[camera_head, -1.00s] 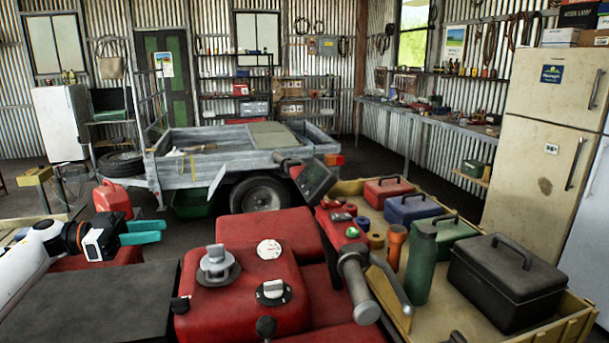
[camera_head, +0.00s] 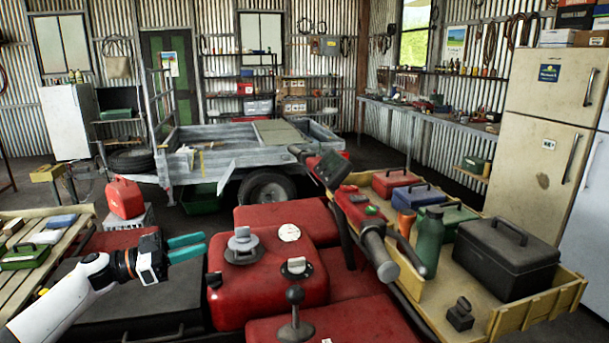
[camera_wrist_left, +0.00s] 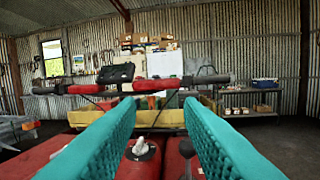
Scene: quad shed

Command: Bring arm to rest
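My left gripper (camera_head: 186,248) comes in from the left in the head view, held above the dark flat rack beside the red quad body (camera_head: 265,282). Its two teal fingers are apart and nothing is between them. In the left wrist view the teal fingers (camera_wrist_left: 160,140) stand wide open, with the quad's handlebar (camera_wrist_left: 130,88) beyond them. My right gripper does not show in either view.
The quad's handlebar (camera_head: 372,240) and a lever with a round knob (camera_head: 295,295) rise at the middle. A yellow tray (camera_head: 545,300) holds toolboxes and a green flask (camera_head: 429,243). A red jerry can (camera_head: 125,198) stands left, behind my arm. A grey trailer (camera_head: 225,160) is behind.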

